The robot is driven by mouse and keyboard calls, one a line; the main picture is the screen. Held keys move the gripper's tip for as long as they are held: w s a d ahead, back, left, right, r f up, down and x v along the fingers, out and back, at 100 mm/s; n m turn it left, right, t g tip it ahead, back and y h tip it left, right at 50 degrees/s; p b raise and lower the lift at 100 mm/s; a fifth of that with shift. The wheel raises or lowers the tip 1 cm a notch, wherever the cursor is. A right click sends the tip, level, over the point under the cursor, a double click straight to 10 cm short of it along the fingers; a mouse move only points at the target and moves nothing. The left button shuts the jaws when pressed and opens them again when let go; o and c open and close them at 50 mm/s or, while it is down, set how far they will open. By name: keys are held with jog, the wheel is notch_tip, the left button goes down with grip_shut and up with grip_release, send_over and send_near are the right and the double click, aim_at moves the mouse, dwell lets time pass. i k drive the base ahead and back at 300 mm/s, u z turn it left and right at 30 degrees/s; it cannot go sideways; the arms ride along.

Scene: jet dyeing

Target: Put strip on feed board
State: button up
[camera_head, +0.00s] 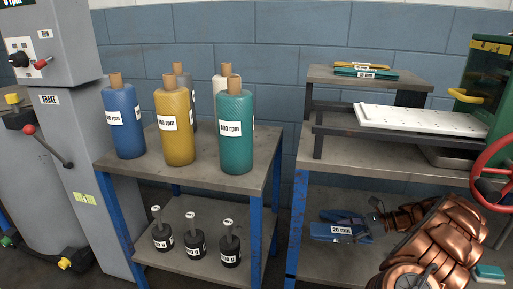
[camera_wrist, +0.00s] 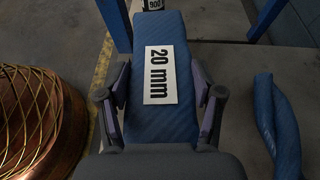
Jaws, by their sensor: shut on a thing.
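The blue strip (camera_head: 338,231) with a white "20 mm" label is at the lower middle right in the head view, in front of the right-hand bench. It fills the middle of the wrist view (camera_wrist: 165,120). My gripper (camera_wrist: 163,95) is shut on it, one finger along each long side, with the label facing the camera. In the head view my gripper (camera_head: 376,210) is small and dark, at the strip's right end. The likely feed board, a white perforated board (camera_head: 425,119), lies on the right-hand bench above and is empty.
A yellow strip (camera_head: 362,65) and a teal strip (camera_head: 360,73) lie on a raised shelf. A red handwheel (camera_head: 492,168) stands at the right edge. Blue, yellow and teal rolls (camera_head: 235,130) stand on the left bench, with several black weights (camera_head: 196,246) below.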

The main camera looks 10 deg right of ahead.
aim_at(420, 116)
jog(key=z, duration=0.05)
jog(key=k, duration=1)
jog(key=u, duration=0.05)
